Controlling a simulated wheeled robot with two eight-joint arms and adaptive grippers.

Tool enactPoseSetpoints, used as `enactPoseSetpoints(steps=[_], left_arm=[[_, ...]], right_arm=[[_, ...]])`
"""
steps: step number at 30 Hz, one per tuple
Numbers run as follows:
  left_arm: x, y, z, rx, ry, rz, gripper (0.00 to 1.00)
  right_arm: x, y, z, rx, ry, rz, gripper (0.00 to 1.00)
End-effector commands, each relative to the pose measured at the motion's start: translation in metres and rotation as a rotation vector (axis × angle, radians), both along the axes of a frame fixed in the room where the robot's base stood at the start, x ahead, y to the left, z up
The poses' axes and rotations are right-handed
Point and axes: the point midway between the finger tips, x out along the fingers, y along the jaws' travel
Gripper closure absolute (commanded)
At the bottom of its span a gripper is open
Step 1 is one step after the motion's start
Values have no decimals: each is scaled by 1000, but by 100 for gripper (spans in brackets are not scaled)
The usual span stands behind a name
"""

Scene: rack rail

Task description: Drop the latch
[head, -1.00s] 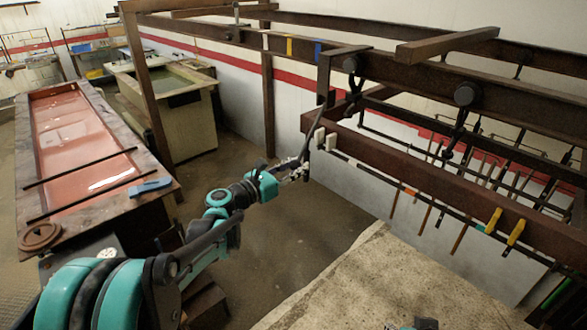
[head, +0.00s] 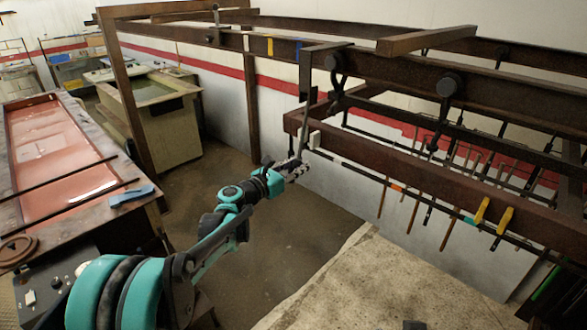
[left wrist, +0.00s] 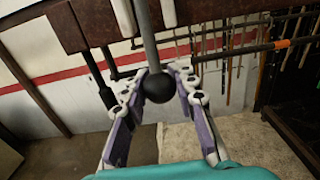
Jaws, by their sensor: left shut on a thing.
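The latch is a slim grey lever (head: 306,128) hanging from a dark plate (head: 305,75) at the near end of the overhead rail. In the left wrist view its grey rod (left wrist: 147,35) runs down to a black ball knob (left wrist: 158,88). My left gripper (head: 298,171) is at the lever's lower end, its fingers (left wrist: 160,97) shut around the knob. A white block (head: 314,140) on the brown beam (head: 400,170) sits close beside the lever. The left wrist view shows white pieces on both sides of the rod. My right gripper is not in view.
Dark rails with black hooks (head: 450,84) run to the right. Tools with yellow handles (head: 482,210) hang below the beam. A long trough of red liquid (head: 60,140) stands left, a greenish tank (head: 150,105) behind it. Open floor lies below my left gripper.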

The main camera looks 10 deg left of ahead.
Motion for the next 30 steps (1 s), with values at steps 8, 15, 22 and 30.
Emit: enactPoseSetpoints(steps=[8, 15, 22, 30], left_arm=[[11, -10, -2, 1, 0, -2, 90], [31, -25, -4, 1, 0, -2, 90], [35, -27, -4, 1, 0, 0, 90], [34, -27, -4, 1, 0, 0, 45]], right_arm=[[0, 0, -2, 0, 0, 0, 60], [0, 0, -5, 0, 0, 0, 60], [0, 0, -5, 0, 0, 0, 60], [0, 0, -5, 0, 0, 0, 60]])
